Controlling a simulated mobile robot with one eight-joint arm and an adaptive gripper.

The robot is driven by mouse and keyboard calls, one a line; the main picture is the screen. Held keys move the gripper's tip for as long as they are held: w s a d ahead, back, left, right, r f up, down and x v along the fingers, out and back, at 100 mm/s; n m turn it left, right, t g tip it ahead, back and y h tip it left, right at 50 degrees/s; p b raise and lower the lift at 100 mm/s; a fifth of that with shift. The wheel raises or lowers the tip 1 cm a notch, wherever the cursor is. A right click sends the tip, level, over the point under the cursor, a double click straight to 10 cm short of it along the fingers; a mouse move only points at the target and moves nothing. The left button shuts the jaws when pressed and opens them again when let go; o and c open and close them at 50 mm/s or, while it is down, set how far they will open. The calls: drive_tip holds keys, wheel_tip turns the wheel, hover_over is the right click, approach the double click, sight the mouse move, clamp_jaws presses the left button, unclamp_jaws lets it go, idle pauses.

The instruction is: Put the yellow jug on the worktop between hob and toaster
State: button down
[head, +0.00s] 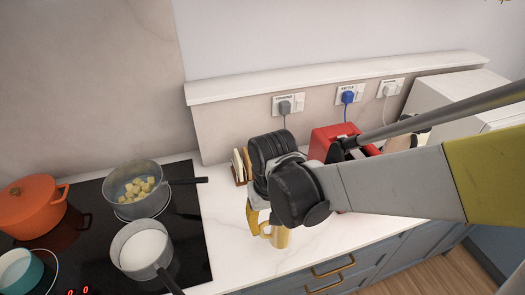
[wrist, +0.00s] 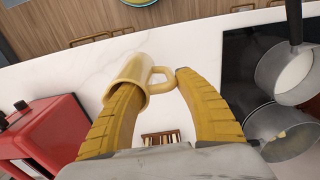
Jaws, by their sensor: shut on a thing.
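The yellow jug (head: 279,238) is below my arm, over the white worktop (head: 235,250) between the black hob (head: 191,238) and the red toaster (head: 325,142). In the wrist view the jug (wrist: 132,76) is tilted in the picture, against the left finger, its handle reaching toward the right finger. My gripper (wrist: 158,82) is shut on the jug. In the head view one yellow finger shows beside the jug; the arm hides the rest. I cannot tell whether the jug's base touches the worktop.
A wooden rack (head: 239,170) stands at the back near the wall; it also shows in the wrist view (wrist: 162,137). On the hob are a pan of cubes (head: 138,188), a milk pan (head: 141,247) and an orange pot (head: 30,205). Bare worktop lies around the jug.

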drive_tip(key=w+f+b, duration=0.2)
drive_tip(key=w+f, duration=0.4)
drive_tip(key=f, duration=0.1)
drive_tip(key=shift+a+f, duration=0.2)
drive_tip(key=shift+f, duration=0.1)
drive_tip(key=shift+f, duration=0.1)
drive_tip(key=c, duration=0.8)
unclamp_jaws()
